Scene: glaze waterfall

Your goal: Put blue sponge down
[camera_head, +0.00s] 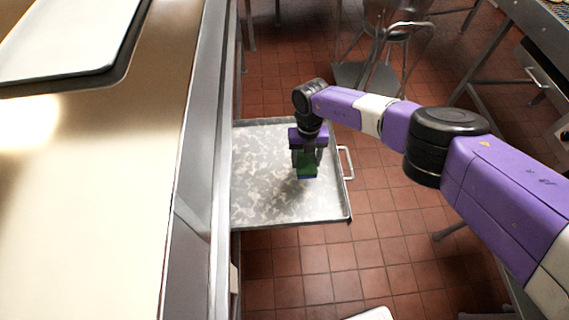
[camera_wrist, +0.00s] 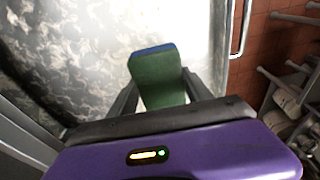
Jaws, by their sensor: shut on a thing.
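The sponge (camera_wrist: 158,80) has a green face and a blue edge. It also shows in the head view (camera_head: 307,170), below my wrist. My gripper (camera_head: 306,158) is shut on the sponge, with one finger on each side of it in the wrist view. The gripper points down over an open drawer (camera_head: 262,190) with a mottled grey-white bottom. The drawer holds nothing else that I can see. I cannot tell whether the sponge touches the drawer bottom.
The drawer has a handle (camera_head: 347,162) on its right side. A pale counter (camera_head: 100,190) with a metal edge lies on the left, with a dark-rimmed tray (camera_head: 65,40) on it. A metal stool (camera_head: 390,40) stands behind, on the red tiled floor (camera_head: 375,240).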

